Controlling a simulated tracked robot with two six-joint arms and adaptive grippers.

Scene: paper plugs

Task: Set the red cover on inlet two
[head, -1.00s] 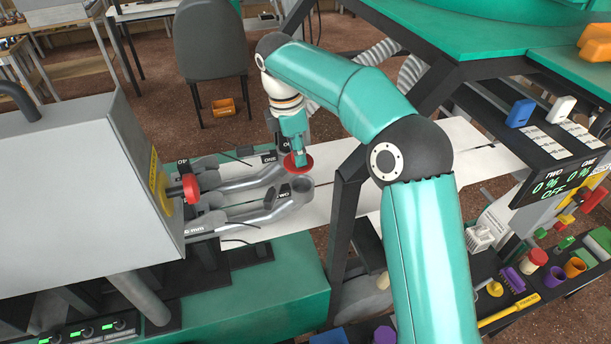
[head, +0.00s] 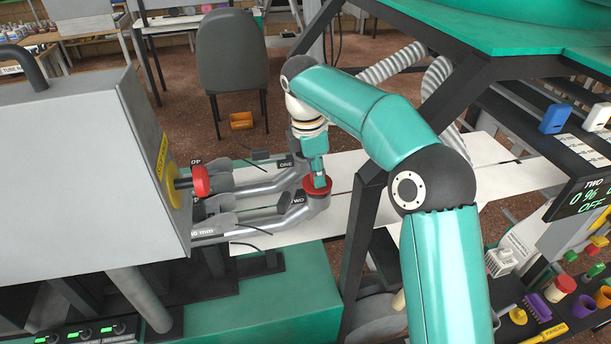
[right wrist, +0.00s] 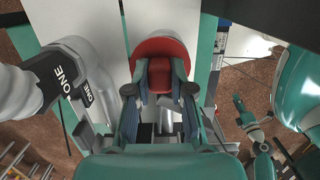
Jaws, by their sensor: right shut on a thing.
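My right gripper (head: 318,177) is shut on the red cover (head: 316,187), a round red disc with a raised grip. In the head view the cover is at the upturned mouth of inlet two (head: 318,204), the grey pipe labelled TWO. I cannot tell whether it touches the rim or sits just above it. In the right wrist view the red cover (right wrist: 158,48) is between the two fingers (right wrist: 160,93), and the pipe below it is mostly hidden. Inlet one (head: 250,183), labelled ONE, lies just behind. My left gripper is not in view.
A grey machine housing (head: 80,160) with a red knob (head: 201,181) stands on the left. A black frame post (head: 362,215) stands just right of inlet two. A display (head: 590,203) and a rack of coloured parts are on the right. A pale board (head: 280,238) lies below the pipes.

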